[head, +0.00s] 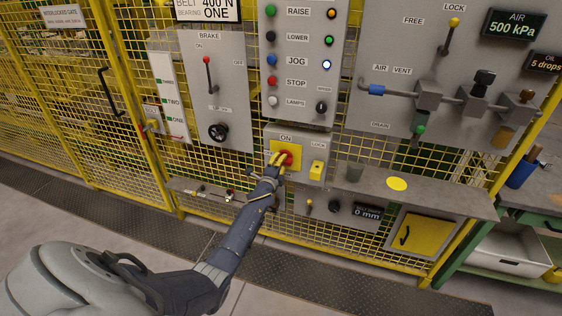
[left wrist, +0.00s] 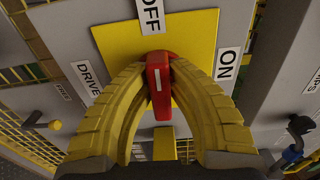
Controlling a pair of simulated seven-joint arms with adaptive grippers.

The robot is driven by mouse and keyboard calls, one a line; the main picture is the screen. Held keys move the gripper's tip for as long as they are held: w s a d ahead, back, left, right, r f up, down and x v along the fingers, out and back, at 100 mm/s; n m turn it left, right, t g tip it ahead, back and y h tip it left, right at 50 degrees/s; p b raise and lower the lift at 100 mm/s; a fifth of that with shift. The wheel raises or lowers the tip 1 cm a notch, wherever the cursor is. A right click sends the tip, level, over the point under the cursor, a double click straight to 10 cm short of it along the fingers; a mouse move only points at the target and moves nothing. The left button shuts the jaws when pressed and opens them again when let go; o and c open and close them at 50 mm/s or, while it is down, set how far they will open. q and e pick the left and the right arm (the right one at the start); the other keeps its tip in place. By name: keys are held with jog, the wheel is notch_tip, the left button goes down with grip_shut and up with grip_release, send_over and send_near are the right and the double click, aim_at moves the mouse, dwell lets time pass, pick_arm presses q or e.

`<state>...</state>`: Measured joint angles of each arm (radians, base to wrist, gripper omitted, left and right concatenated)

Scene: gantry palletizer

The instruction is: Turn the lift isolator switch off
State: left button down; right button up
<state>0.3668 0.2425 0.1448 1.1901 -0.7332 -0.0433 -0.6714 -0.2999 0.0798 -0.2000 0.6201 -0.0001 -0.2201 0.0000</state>
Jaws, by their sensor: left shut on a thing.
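The lift isolator switch has a red handle (head: 288,158) on a yellow plate (head: 294,150), on a grey box below the button panel. In the left wrist view the red handle (left wrist: 160,92) carries a white mark and stands between the two yellow fingers. An OFF label (left wrist: 151,14) is at the top of that view, an ON label (left wrist: 226,65) to the right and a DRIVE label (left wrist: 89,78) to the left. My left gripper (head: 279,160) is shut on the red handle; it also shows in the left wrist view (left wrist: 160,75). Which label the handle points to is unclear.
A yellow lock piece (head: 316,168) sits just right of the switch. The button panel (head: 300,60) is above. Yellow mesh fence (head: 110,140) surrounds the panels; the floor in front is clear.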

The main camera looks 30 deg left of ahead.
dwell(0.4)
pick_arm(q)
jog(key=c, duration=1.3)
grip_release()
jog(key=shift+s, duration=0.1)
jog(key=v, duration=1.1)
jog(key=shift+s+d, duration=0.15)
jog(key=shift+s, duration=0.2)
jog(key=shift+n, duration=0.3)
